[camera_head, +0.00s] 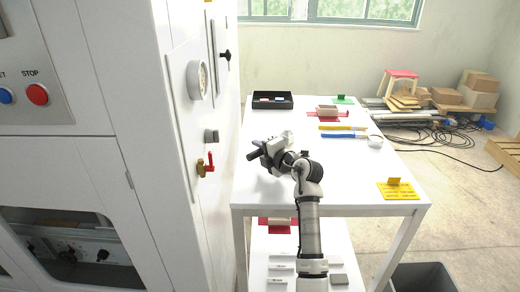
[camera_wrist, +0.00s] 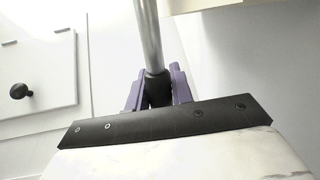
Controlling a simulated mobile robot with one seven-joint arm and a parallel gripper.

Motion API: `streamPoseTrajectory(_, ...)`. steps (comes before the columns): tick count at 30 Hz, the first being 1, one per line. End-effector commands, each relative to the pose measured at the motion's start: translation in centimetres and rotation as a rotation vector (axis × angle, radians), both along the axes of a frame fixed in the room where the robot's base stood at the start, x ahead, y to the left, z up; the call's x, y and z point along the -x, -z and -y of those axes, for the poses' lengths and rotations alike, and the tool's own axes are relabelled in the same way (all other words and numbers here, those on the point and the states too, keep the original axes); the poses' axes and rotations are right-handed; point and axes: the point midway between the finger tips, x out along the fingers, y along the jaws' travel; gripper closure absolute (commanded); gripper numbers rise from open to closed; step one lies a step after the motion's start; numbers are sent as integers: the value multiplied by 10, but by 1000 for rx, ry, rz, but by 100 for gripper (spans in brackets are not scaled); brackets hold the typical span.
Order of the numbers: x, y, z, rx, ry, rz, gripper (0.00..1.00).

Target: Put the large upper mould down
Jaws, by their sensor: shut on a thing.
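My gripper (camera_head: 262,150) is above the left part of the white table (camera_head: 330,170) in the head view. In the wrist view its two purple fingers (camera_wrist: 157,88) are shut on a black part at the base of a silver rod (camera_wrist: 148,38). I take this held piece to be the large upper mould; only its rod and black part show clearly, and the rest is out of frame or hidden. In the head view it is too small to tell apart from the gripper. I cannot see it touching the table.
Blue-handled and yellow-handled tools (camera_head: 343,135) and a white roll (camera_head: 375,141) lie right. A yellow mat (camera_head: 400,191) is front right. The machine cabinet (camera_head: 195,150) borders the left.

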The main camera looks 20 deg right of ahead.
Motion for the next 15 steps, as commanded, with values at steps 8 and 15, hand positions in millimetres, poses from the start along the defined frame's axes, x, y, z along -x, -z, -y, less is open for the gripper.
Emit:
streamPoseTrajectory(8,0,2,0,0,0,0,56)
streamPoseTrajectory(15,0,2,0,0,0,0,56)
